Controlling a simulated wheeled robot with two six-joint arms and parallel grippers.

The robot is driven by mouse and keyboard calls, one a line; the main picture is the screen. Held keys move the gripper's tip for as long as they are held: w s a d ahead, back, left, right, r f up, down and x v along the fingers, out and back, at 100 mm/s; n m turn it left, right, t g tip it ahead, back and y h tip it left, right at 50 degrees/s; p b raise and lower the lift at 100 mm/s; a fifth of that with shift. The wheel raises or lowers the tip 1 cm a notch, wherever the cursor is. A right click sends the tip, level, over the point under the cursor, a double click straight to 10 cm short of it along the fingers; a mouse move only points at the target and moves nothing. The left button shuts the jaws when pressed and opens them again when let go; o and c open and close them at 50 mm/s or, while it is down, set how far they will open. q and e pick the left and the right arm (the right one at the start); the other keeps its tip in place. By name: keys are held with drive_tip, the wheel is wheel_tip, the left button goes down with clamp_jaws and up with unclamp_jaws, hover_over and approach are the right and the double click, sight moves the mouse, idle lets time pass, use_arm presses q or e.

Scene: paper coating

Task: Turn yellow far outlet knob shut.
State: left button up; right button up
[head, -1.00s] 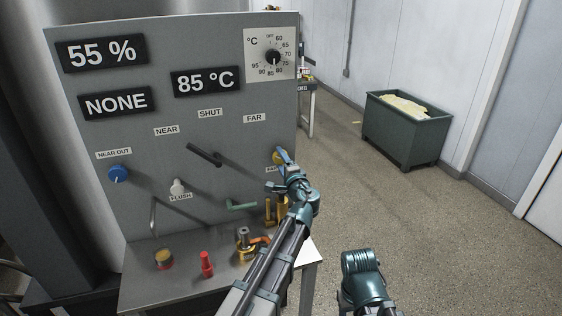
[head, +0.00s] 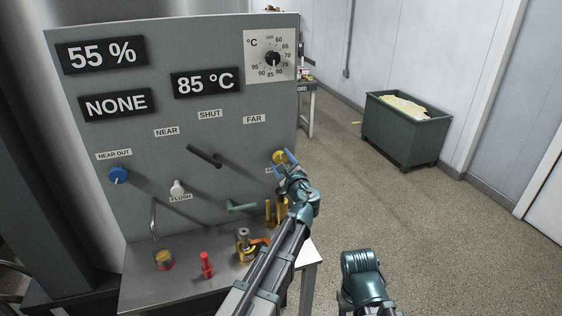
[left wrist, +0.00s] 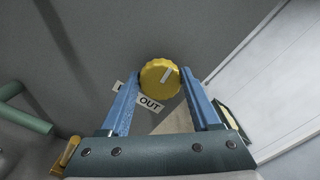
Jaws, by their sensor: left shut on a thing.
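The yellow far outlet knob (head: 279,157) is on the right edge of the grey panel (head: 225,135). In the left wrist view the yellow knob (left wrist: 157,82) shows a ribbed rim and a white mark slanting up to the right. My left gripper (head: 280,168) is at the knob, its blue fingers on either side. In the left wrist view the left gripper (left wrist: 161,74) is shut on the knob, the fingertips beside its rim. A label reading OUT (left wrist: 150,104) is partly hidden below the knob. My right gripper is not in view.
The blue near outlet knob (head: 117,174), a black lever (head: 204,156) and a green handle (head: 242,207) stick out from the panel. A red item (head: 206,265) and a brass fitting (head: 245,245) stand on the shelf. A green bin (head: 405,140) stands on open floor at right.

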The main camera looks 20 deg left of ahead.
use_arm(q)
drive_tip(key=shift+m, duration=0.6)
drive_tip(key=o, duration=1.4)
drive_tip(key=v, duration=1.4)
